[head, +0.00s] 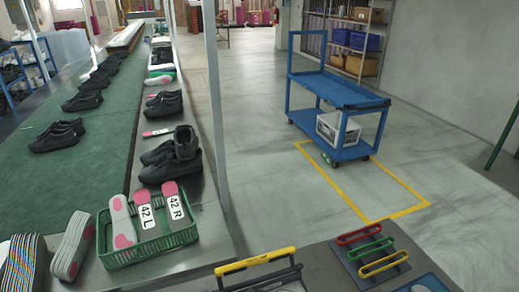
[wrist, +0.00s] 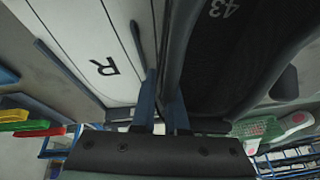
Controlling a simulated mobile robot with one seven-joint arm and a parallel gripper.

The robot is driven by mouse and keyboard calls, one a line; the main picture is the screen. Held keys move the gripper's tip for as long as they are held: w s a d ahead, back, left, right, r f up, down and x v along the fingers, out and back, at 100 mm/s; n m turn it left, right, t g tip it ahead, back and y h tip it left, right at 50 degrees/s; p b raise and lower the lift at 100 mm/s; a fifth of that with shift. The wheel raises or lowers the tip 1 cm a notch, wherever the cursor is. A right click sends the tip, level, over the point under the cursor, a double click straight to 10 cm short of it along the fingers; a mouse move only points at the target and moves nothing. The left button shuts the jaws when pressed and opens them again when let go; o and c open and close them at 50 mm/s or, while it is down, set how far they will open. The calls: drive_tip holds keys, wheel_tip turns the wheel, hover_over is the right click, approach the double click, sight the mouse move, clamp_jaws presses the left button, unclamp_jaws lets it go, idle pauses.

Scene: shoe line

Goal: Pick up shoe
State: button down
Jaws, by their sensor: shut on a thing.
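In the wrist view, a dark shoe (wrist: 225,50) fills the upper right, with "43" on its insole. My gripper (wrist: 161,95) is shut on the shoe's near edge, one finger on each side of it. The shoe's far end is cut off by the frame. A white panel marked "R" (wrist: 80,45) lies to the left of the fingers. I cannot make out my gripper in the head view. There, a pair of black shoes (head: 172,160) stands on the metal ledge, and other black shoes (head: 57,136) stand on the green belt.
A green basket (head: 150,248) holds insoles marked 42 L and 42 R. Red, green and yellow handles (head: 376,246) stand on the near table, beside a yellow-handled black frame (head: 256,262). A blue cart (head: 340,92) stands on the floor, which has free room around it.

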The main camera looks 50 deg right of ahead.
drive_tip(key=shift+r, duration=0.15)
wheel_tip(320, 180, up, 9)
drive_tip(key=shift+r, duration=0.15)
drive_tip(key=shift+s+d+f+n+b, duration=0.1)
drive_tip(key=shift+f+n+b, duration=0.4)
drive_tip(key=shift+f+b, duration=1.3)
drive_tip(key=shift+f+n+b, duration=0.5)
drive_tip(key=shift+f+b, duration=0.1)
drive_tip(key=shift+f, duration=2.25)
drive_tip(key=c, duration=0.9)
unclamp_jaws()
drive_tip(key=shift+f, duration=0.1)
drive_tip(key=shift+o, duration=0.2)
wheel_tip(320, 180, up, 10)
drive_tip(key=p, duration=1.1)
drive_tip(key=shift+r, duration=0.2)
drive_tip(key=shift+f, duration=0.1)
